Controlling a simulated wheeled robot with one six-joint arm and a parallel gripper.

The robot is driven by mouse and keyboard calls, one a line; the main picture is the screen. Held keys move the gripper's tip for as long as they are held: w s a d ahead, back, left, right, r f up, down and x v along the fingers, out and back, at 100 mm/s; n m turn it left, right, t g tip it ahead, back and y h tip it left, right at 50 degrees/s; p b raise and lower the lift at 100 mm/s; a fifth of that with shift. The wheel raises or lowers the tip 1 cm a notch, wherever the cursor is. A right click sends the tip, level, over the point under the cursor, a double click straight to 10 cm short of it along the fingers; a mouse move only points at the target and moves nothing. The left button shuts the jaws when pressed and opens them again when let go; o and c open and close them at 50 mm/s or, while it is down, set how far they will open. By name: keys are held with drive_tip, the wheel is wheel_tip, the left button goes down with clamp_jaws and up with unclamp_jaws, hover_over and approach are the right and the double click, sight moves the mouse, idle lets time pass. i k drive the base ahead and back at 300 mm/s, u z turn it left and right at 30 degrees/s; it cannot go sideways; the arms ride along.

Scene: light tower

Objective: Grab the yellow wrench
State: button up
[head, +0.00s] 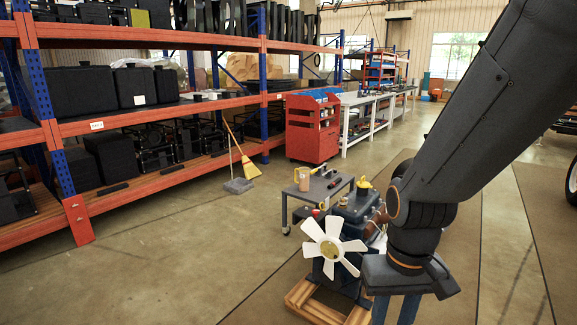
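No clear wrench shape can be made out. A small yellow item (304,181) stands on the grey cart (327,189) in the middle of the view; it is too small to tell whether it is the yellow wrench. Other small items lie beside it on the cart top. My gripper (396,308) hangs at the bottom right, in front of the engine and apart from the cart. Its blue fingers run to the bottom edge of the picture, and I cannot tell their opening or whether they hold anything.
An engine (355,208) with a white fan (333,245) stands on a wooden pallet (318,308), close by my gripper. Tall orange shelves (150,112) line the left. A red tool cabinet (313,130) and a broom (242,152) stand behind. Floor at left is clear.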

sight(326, 164)
drive_tip(key=k, duration=0.65)
drive_tip(key=u, duration=0.65)
drive_tip(key=i, duration=1.15)
drive_tip(key=u, duration=0.8)
drive_tip(key=i, duration=3.05)
drive_tip(key=z, duration=1.45)
drive_tip(key=i, duration=0.85)
drive_tip(key=z, duration=1.2)
drive_tip(key=i, duration=0.2)
drive_tip(key=u, duration=0.4)
drive_tip(key=k, duration=0.45)
drive_tip(key=u, duration=0.9)
drive_tip(key=i, duration=0.6)
